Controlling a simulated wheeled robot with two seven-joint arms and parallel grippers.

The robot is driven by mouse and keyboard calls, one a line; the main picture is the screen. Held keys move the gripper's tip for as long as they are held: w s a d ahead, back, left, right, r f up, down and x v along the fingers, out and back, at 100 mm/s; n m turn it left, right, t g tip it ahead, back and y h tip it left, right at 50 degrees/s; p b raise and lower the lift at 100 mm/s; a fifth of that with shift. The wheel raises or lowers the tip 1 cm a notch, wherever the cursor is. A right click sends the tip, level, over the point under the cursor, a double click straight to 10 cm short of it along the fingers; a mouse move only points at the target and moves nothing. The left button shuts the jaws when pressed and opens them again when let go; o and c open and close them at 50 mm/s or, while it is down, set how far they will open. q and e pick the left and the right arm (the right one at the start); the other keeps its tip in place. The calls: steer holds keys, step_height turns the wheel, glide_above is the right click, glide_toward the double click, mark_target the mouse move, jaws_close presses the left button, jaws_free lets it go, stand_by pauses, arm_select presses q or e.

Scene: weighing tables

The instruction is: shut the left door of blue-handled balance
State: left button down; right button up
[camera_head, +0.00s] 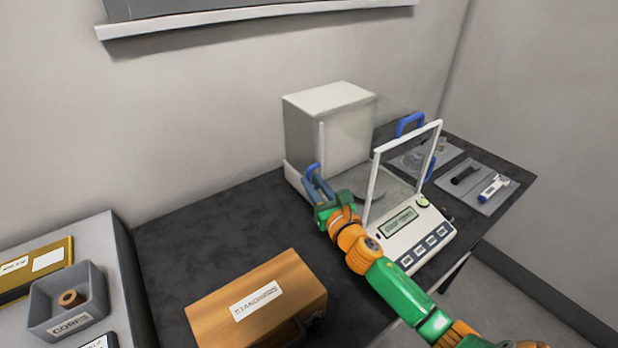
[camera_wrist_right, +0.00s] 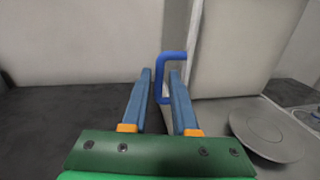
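The balance (camera_head: 420,226) stands on the dark table, with a white housing at its back and a white frame at its front. Its left door (camera_head: 346,142) is slid back beside the housing, leaving an open gap behind the front post. The door's blue handle (camera_wrist_right: 161,78) shows in the right wrist view between my right fingertips. My right gripper (camera_head: 314,180) is open around the handle; a gap shows beside its upright bar, and firm contact cannot be told. The round pan (camera_wrist_right: 268,132) looks empty. My left gripper is not in view.
A wooden box (camera_head: 225,310) stands on the table at the front. A grey bin (camera_head: 90,293) stands on a side surface at left. A grey tray (camera_head: 494,201) with small tools lies right of the balance. Other blue handles (camera_head: 409,122) are on the balance. The table left of it is clear.

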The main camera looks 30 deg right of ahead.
mark_target(310, 180)
steer(key=w, duration=0.3)
steer(key=shift+w+d+f, duration=0.1)
steer(key=shift+w+f, duration=0.1)
steer(key=shift+f, duration=0.2)
steer(key=shift+s+r, duration=0.2)
steer(key=shift+s, duration=0.1)
steer(key=shift+c, duration=0.3)
steer(key=shift+w, duration=0.1)
jaws_close()
steer(key=shift+f, duration=0.1)
